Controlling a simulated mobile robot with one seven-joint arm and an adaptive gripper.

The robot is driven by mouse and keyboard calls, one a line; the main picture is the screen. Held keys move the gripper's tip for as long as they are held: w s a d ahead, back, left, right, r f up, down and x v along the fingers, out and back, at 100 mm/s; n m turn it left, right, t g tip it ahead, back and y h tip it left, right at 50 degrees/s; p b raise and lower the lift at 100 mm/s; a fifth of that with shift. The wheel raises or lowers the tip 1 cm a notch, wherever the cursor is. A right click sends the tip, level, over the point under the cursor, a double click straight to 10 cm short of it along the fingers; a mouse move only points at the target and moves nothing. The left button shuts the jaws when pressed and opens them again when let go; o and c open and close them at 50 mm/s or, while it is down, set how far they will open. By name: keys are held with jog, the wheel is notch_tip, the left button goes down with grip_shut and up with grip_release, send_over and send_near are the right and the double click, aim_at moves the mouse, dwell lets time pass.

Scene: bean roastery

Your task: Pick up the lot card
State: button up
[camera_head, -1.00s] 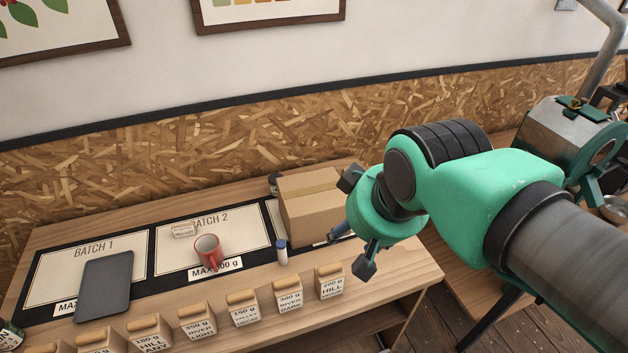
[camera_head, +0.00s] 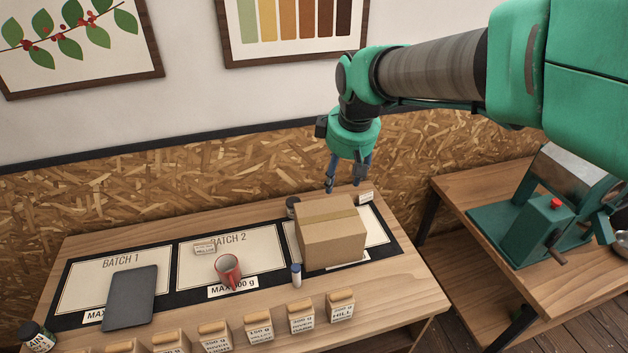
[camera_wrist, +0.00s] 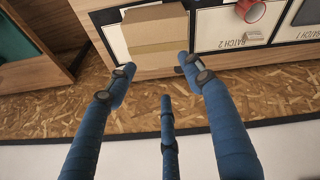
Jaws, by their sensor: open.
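A small pale card (camera_head: 205,247) with print stands on the BATCH 2 mat (camera_head: 262,240), behind the red mug; it also shows in the wrist view (camera_wrist: 253,37). Another small pale card (camera_head: 366,197) stands at the back edge of the right mat, behind the cardboard box. Their print is too small to read, so I cannot tell which is the lot card. My gripper (camera_head: 347,180) is open and empty, above and behind the box near the wall. In the wrist view its blue fingers (camera_wrist: 155,72) are spread below the box.
The cardboard box (camera_head: 332,238) covers much of the right mat. A red mug (camera_head: 228,270), a blue-capped vial (camera_head: 296,275) and a dark tablet (camera_head: 130,297) are on the table. A green machine (camera_head: 535,228) stands on the right table.

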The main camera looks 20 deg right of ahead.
jog(key=w+d+f+n+g+p, duration=0.1)
jog(key=w+d+f+n+p, duration=0.15)
jog(key=w, duration=0.65)
jog(key=w+d+f+n+g+p, duration=0.1)
jog(key=w+f+n+p, duration=0.25)
jog(key=w, duration=0.65)
jog(key=w+d+f+n+p, duration=0.2)
jog(key=w+f, duration=0.3)
jog(key=f, duration=0.4)
jog(key=w+d+f+n+g+p, duration=0.1)
jog(key=w+d+f+n+p, duration=0.1)
jog(key=w+f+p, duration=0.3)
notch_tip(320, 180, down, 4)
jog(key=shift+w+f+n, duration=0.1)
jog(key=shift+w+n, duration=0.3)
jog(key=shift+f+p, duration=0.4)
jog(key=shift+f, duration=3.8)
jog(key=shift+f, duration=0.1)
